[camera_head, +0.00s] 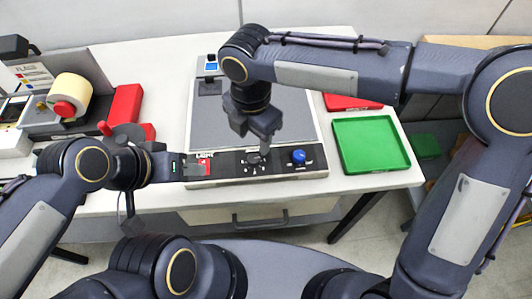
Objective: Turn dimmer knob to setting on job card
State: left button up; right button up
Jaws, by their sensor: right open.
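A light table panel (230,172) has a black front strip with white markings. A dark knob (254,158) with a ring of marks around it sits mid-strip; I take it for the dimmer knob, and its pointer is too small to read. My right gripper (262,150) is open, pointing down right at this knob and partly hiding it; I cannot tell whether the fingers touch it. My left gripper (198,167) is at the strip's left end, by a red part (204,166); its finger state is unclear. I cannot make out a readable job card.
A blue knob (298,156) is right of the dark knob. A green tray (371,145) and a red tray (350,102) are at the right. A label roll machine (72,90) and red boxes (124,104) stand at the left. A small blue-screen device (211,64) is at the back.

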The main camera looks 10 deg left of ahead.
aim_at(253, 159)
jog(key=shift+a+f, duration=0.25)
jog(key=shift+f, duration=0.05)
notch_tip(253, 159, down, 7)
jog(key=shift+f, duration=0.2)
jog(key=c, duration=1)
